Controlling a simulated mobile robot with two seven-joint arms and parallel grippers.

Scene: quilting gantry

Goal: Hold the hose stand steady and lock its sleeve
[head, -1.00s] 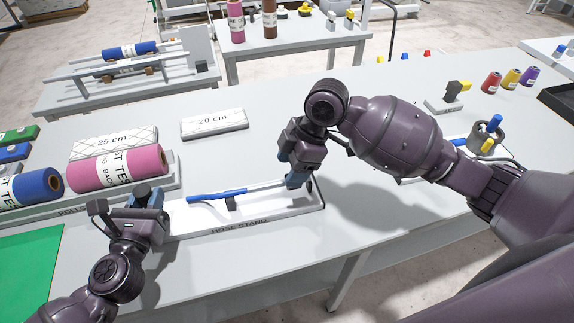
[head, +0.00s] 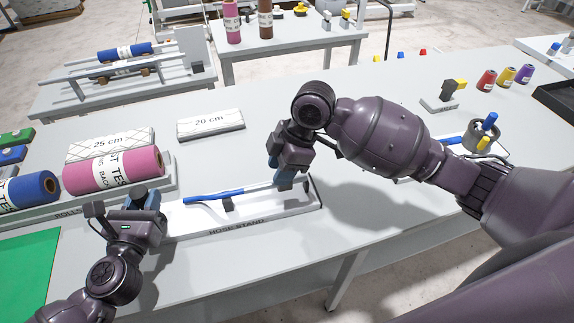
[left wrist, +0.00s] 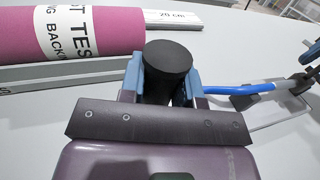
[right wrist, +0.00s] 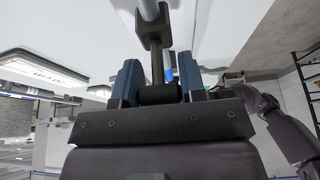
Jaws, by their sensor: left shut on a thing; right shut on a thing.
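The hose stand (head: 265,220) is a long white base lying on the table. A blue hose (head: 213,195) runs above it and meets a pale tube at the right. My left gripper (head: 143,198) is shut on a black round post (left wrist: 167,60) at the stand's left end. My right gripper (head: 286,180) is at the stand's right part. In the right wrist view its blue fingers are shut on a dark crosspiece (right wrist: 158,93), joined by a stem to a dark block (right wrist: 152,30) around a grey tube. Whether the sleeve is locked cannot be told.
Pink roll (head: 113,170) and blue roll (head: 28,189) lie behind and left of my left gripper. A white 20 cm block (head: 210,125) lies behind the stand. A grey cup (head: 482,135) and several spools stand at right. The table in front of the stand is narrow.

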